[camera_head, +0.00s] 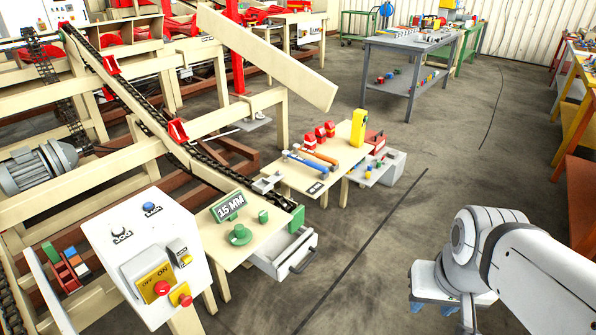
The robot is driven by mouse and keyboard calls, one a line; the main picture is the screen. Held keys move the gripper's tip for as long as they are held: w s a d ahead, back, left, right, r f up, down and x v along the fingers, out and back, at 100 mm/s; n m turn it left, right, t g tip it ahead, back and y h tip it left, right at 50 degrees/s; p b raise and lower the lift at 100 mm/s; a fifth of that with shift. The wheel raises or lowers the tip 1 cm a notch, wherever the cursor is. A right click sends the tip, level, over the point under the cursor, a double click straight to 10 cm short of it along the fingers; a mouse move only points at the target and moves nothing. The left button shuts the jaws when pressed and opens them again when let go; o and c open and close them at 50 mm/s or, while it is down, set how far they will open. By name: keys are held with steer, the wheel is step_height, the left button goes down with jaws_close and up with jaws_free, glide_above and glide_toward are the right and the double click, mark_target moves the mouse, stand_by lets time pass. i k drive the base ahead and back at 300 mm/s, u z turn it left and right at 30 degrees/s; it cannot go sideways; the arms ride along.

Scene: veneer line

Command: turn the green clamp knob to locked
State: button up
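A round green knob (239,234) with a raised centre sits on the small cream table at the centre left, in front of a green "15 MM" sign (229,206). A small green block (263,216) stands to its right, and another green piece (297,218) is at the table's right edge. I cannot read whether the knob is turned to locked. My arm comes in from the lower right. Its end, with blue parts that seem to be my gripper (432,306), is low in the picture, well right of the knob and apart from it. Its opening is not clear.
A drawer (290,250) under the small table sticks out toward the front right. A white control box (145,258) with red buttons stands left of the knob. Another table (300,180) with hammers and red items is behind. Open floor lies between my arm and the tables.

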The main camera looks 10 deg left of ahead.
mark_target(263, 216)
steer(key=u, duration=0.3)
steer(key=i, duration=1.5)
steer(key=u, duration=0.65)
steer(key=k, duration=0.75)
steer(key=u, duration=0.1)
steer(key=i, duration=0.9)
steer(key=z, duration=0.1)
